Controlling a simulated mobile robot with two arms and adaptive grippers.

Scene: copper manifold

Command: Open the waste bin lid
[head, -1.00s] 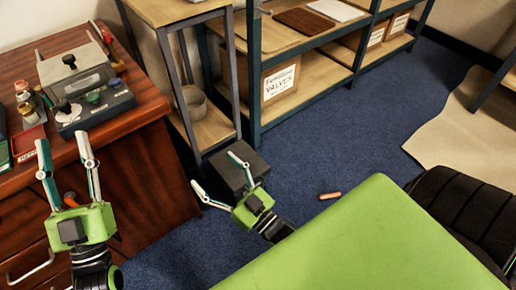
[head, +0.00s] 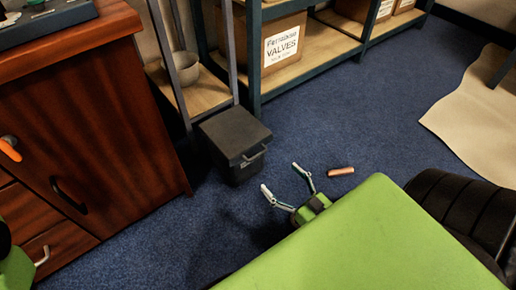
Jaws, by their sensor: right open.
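The waste bin (head: 232,150) is a dark grey box on the blue floor beside the shelf legs. Its flat lid (head: 234,131) is down, and a bar handle (head: 254,156) shows on the side facing right. My right gripper (head: 280,178) is open and empty, to the lower right of the bin and apart from it. Its two fingers point up and left, spread toward the bin side.
A wooden cabinet (head: 95,130) stands left of the bin. A narrow shelf (head: 195,92) with a bowl (head: 184,68) is behind it. A copper-coloured cylinder (head: 341,171) lies on the floor right of my gripper. Floor is clear between bin and gripper.

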